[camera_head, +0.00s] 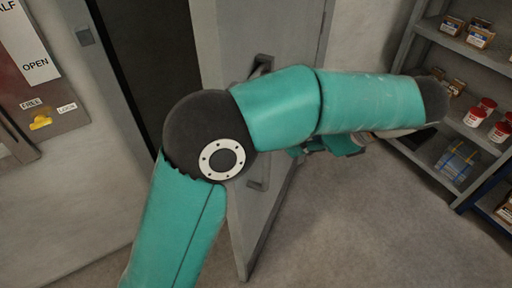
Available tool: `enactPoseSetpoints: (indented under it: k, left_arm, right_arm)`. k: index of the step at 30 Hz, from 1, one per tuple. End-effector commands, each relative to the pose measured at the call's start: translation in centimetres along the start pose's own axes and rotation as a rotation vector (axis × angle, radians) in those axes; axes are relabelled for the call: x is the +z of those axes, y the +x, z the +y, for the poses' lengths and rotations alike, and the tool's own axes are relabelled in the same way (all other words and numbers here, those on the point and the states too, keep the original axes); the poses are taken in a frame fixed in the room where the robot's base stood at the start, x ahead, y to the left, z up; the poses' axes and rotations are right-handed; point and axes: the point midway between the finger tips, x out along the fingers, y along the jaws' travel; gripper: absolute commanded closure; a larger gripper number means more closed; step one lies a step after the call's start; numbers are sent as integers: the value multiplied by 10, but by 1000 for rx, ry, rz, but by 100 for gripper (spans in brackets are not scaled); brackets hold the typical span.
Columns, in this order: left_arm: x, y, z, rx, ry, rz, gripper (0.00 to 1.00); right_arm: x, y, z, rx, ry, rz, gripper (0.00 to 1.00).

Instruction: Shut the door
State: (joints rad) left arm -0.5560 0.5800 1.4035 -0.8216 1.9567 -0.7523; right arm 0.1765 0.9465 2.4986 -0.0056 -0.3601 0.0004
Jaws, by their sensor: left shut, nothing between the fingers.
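The grey door (280,32) stands ajar, its free edge turned toward me and a dark gap on its left. A dark pull handle (263,63) shows on its face above my arm, and the handle's lower end shows below it. My left arm crosses in front of the door and hides its middle. My left gripper (298,151) is bent back beneath the forearm, on the right side of the door near its face. It is shut and empty; the forearm partly hides it, and I cannot tell if it touches the door. My right gripper is out of view.
The grey door frame (110,75) and a wall panel with a yellow knob (40,122) are at left. The floor (350,230) in front is clear.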

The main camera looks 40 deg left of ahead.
Motion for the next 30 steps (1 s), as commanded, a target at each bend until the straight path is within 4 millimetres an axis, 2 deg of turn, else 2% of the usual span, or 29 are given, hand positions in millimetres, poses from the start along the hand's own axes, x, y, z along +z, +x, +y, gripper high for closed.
enactPoseSetpoints:
  k: [5, 16, 21, 30]
  left_arm:
    - [-3, 22, 0, -2, 7, -2, 100]
    - [-4, 94, -1, -3, 9, -1, 100]
    - [15, 110, -2, -4, 7, 0, 100]
    - [24, 120, -2, -7, 10, 1, 100]
  right_arm:
    - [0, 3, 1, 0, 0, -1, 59]
    - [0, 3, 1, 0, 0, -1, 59]
    - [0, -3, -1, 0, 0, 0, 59]
    - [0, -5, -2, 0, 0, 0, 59]
